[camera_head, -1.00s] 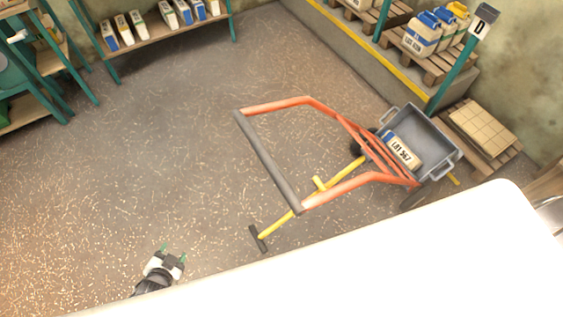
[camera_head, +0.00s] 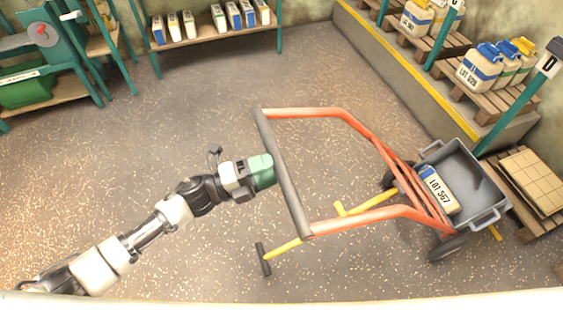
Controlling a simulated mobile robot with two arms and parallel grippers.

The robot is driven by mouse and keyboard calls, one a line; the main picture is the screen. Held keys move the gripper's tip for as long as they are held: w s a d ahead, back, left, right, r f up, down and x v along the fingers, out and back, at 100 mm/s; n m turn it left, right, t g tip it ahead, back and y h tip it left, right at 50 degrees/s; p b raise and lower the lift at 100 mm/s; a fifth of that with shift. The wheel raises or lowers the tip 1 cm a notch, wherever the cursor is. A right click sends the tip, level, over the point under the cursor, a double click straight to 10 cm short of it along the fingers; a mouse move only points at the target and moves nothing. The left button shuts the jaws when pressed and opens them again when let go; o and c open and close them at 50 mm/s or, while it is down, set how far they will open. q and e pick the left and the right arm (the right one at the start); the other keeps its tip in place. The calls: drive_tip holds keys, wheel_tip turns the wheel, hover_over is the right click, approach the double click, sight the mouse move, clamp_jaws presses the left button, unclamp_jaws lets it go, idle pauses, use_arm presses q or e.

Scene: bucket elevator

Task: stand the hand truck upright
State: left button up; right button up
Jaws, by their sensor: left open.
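The hand truck (camera_head: 368,128) has an orange frame, a grey crossbar handle (camera_head: 284,172) at the left and dark wheels at the right. It leans back low, its handle end toward my left gripper. A grey bin (camera_head: 488,214) sits at its wheel end and holds a white and blue container (camera_head: 438,190) labelled LOT 567. My left gripper (camera_head: 262,171) is open at the crossbar, its green fingers right beside or around the bar; I cannot tell whether they touch it. My right gripper is not in view.
A yellow pole with a dark T-end (camera_head: 264,259) lies under the frame. A pallet with tan blocks (camera_head: 537,180) stands right of the bin. A ledge with a yellow edge (camera_head: 400,78) runs behind. The floor at left is clear.

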sight(280, 165)
use_arm(q)
drive_tip(key=shift+x, duration=1.75)
clamp_jaws()
